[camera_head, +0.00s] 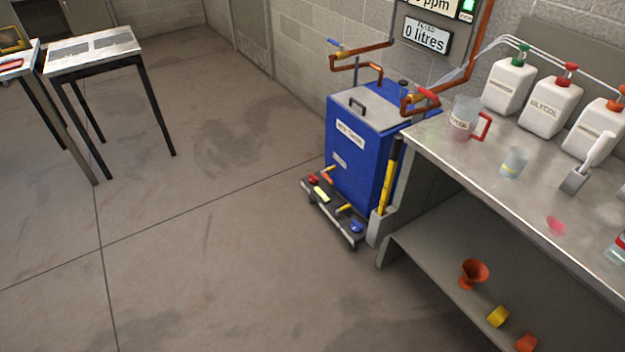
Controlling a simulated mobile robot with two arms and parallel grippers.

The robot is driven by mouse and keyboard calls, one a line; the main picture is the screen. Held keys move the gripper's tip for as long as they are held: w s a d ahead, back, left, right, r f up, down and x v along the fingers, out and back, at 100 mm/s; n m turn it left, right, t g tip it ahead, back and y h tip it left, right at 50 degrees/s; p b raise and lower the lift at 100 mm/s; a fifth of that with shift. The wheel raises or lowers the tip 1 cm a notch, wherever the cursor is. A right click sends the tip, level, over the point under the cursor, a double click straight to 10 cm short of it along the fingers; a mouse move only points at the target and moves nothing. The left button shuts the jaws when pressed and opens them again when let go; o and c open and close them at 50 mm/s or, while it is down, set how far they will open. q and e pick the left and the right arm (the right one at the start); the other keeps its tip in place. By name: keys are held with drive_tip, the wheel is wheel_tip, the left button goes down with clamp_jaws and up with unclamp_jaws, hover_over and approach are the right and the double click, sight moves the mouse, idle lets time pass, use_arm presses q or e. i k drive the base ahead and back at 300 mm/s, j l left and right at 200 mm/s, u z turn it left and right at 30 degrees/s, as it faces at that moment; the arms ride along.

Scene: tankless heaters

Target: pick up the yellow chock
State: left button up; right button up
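A small yellow block (498,316) sits on the lower shelf of the metal bench at the lower right; it may be the yellow chock, but its shape is too small to be sure. An orange block (526,342) lies just to its right and nearer, cut by the frame's bottom edge. A small flat yellow piece (321,193) lies among other small items on the dark low tray in front of the blue tank. Neither of my grippers is in view.
An orange funnel (474,273) stands behind the yellow block on the lower shelf (435,250). The bench top (480,165) above holds white bottles, a jug (464,118) and a beaker. A blue tank (365,150) stands beside the bench. Open floor (220,240) lies left.

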sight(496, 318)
drive_tip(key=z, duration=1.55)
